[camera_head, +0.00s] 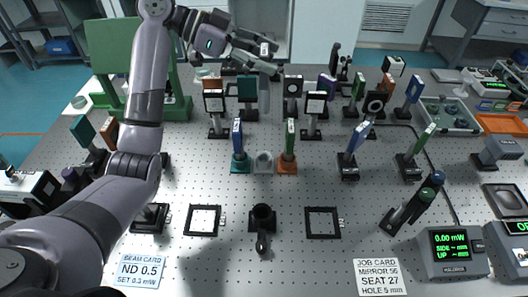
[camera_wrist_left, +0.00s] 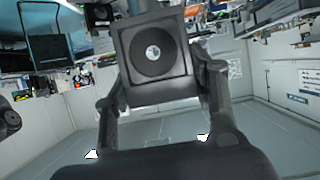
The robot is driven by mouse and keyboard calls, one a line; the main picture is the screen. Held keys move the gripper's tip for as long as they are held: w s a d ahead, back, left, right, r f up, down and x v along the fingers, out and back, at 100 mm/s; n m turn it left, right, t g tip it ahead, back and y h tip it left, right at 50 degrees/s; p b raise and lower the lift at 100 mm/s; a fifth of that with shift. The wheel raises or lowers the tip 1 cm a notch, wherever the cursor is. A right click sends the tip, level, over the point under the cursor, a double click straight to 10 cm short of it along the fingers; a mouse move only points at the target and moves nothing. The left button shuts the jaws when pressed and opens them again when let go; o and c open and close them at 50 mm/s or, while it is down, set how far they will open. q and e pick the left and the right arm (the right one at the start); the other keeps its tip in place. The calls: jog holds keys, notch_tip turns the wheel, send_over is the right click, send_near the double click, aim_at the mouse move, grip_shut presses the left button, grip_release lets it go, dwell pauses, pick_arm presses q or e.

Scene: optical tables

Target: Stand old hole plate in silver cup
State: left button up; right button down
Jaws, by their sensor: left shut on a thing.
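My left gripper (camera_head: 268,60) is raised over the far middle of the optical table. It is shut on a dark square plate with a round hole, the old hole plate (camera_wrist_left: 158,72), which faces the left wrist camera between the two fingers. In the head view a narrow grey shape (camera_head: 264,92) hangs below the fingertips; I cannot tell for sure that it is the plate. The silver cup (camera_head: 263,162) stands nearer on the table, between a teal cup (camera_head: 240,166) and an orange cup (camera_head: 287,167). It looks empty. My right gripper is not in view.
A blue plate (camera_head: 237,134) and a green plate (camera_head: 291,133) stand upright in the teal and orange cups, close on both sides. Framed optics (camera_head: 314,105) stand behind. A black cup-like holder (camera_head: 262,215) and two flat black frames (camera_head: 203,220) lie in front.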

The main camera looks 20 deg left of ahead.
aim_at(264, 110)
pick_arm(q)
notch_tip(264, 110, down, 14)
jog(key=p, duration=0.3)
notch_tip(264, 110, down, 5)
jog(key=shift+f+p, duration=0.1)
jog(key=shift+p, duration=0.3)
